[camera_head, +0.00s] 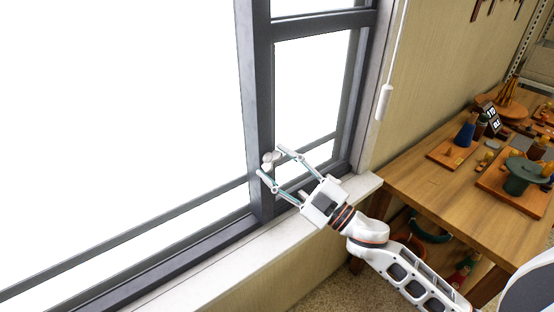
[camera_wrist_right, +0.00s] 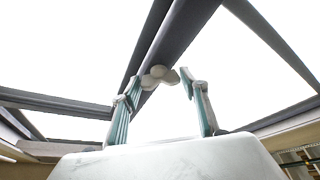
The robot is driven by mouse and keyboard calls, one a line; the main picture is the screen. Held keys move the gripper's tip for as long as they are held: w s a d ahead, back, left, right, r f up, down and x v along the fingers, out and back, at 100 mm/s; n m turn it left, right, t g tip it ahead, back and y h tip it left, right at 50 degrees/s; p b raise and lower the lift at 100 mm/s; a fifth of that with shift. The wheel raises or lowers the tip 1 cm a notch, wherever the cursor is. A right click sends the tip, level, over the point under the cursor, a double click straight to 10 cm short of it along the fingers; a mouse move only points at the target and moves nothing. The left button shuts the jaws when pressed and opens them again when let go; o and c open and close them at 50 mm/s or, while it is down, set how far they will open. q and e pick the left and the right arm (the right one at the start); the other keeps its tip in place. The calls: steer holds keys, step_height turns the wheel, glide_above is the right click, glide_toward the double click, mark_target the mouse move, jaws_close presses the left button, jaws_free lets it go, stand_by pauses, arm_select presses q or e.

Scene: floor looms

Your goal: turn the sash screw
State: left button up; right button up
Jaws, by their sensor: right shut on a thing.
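The sash screw (camera_head: 268,158) is a small pale knob with rounded lobes on the dark grey window frame's upright (camera_head: 257,110). My right gripper (camera_head: 272,163) reaches up to it from the lower right, one finger on either side, and is shut on it. In the right wrist view the screw (camera_wrist_right: 160,75) shows its lobes between the fingertips of the right gripper (camera_wrist_right: 160,88), against the dark frame bar. The fingers hide part of its sides. My left gripper is in neither view.
A pale window sill (camera_head: 290,236) runs below the frame. A pull cord with a white handle (camera_head: 384,102) hangs right of the window. A wooden table (camera_head: 421,183) with boards, pots and small items stands at the right. Bright glass fills the left.

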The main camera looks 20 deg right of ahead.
steer(key=n+g, duration=0.1)
steer(key=n, duration=0.2)
steer(key=n+g+y, duration=0.1)
steer(key=n, duration=0.3)
steer(key=shift+d+r+g, duration=0.1)
steer(key=shift+r+g, duration=0.05)
steer(key=shift+g, duration=0.25)
steer(key=n+g, duration=0.1)
steer(key=n, duration=0.3)
steer(key=shift+r+g+h, duration=0.1)
steer(key=shift+g+h, duration=0.3)
steer(key=n+h, duration=0.1)
steer(key=n, duration=0.3)
steer(key=shift+r+g, duration=0.15)
steer(key=shift+g, duration=0.15)
steer(key=shift+n+g+h, duration=0.3)
steer(key=shift+n+h, duration=0.6)
steer(key=shift+n, duration=0.5)
steer(key=shift+s, duration=0.1)
steer(key=o, duration=1.1)
